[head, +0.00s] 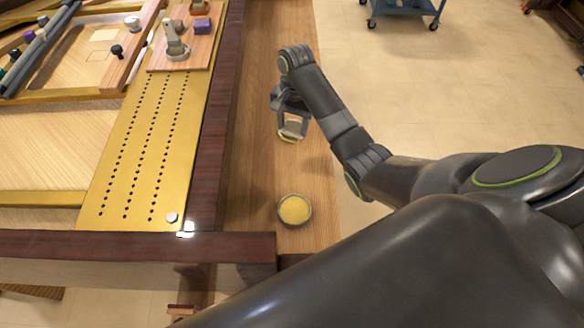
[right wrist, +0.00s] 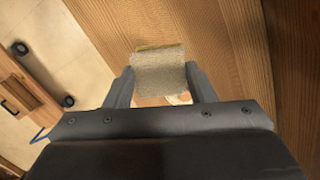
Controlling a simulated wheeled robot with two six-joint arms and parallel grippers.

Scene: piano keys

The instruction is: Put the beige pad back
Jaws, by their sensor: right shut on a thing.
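My right gripper (head: 292,124) is shut on the beige pad (head: 289,136), above the wooden ledge. In the right wrist view, the pad (right wrist: 160,74) is a roughly square, grainy piece held between the two fingers (right wrist: 160,84). A thin yellowish edge shows along its far side. Wood grain shows beyond it, and I cannot tell how high above the wood it is. My left gripper is not in view.
A small round dish with yellow contents (head: 295,209) stands on the wooden ledge (head: 263,150), nearer than the pad. A dark raised rail (head: 214,125) runs along the ledge's left side. A board with a purple block (head: 202,25) lies at the upper left. The floor lies right.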

